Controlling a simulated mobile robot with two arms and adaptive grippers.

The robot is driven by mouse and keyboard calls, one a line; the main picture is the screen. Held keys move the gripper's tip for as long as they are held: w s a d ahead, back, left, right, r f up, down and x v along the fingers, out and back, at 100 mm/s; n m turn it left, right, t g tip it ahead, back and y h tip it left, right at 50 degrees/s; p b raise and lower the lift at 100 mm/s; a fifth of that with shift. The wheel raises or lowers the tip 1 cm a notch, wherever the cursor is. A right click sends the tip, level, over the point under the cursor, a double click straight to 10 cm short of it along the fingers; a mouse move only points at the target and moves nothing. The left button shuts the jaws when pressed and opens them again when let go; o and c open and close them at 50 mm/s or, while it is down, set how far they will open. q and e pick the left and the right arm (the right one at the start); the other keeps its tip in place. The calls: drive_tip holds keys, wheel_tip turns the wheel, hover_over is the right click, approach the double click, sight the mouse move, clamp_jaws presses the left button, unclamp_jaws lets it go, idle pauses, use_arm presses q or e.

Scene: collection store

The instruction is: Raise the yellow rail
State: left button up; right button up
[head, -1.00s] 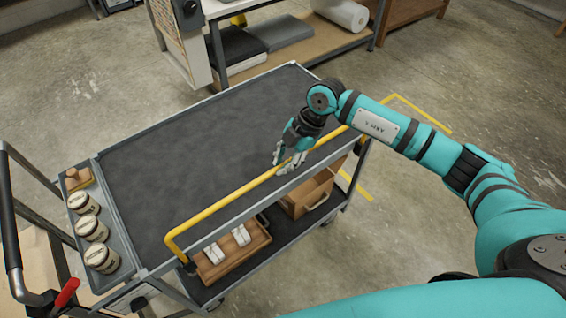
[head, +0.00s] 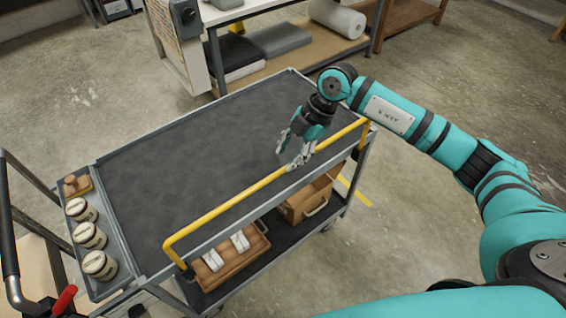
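The yellow rail (head: 225,205) runs along the near right long side of a grey cart (head: 190,150). It stands a little above the deck edge, with a bent post at each end. My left gripper is not in view.
The dark top deck is empty. Several lidded jars (head: 90,236) stand in a side tray at the left end. The lower shelf holds a wooden tray (head: 232,262) with white items and a wooden box (head: 305,203). A workbench (head: 285,60) stands behind the cart.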

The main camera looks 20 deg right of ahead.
drive_tip(key=v, duration=0.7)
drive_tip(key=shift+r, duration=0.1)
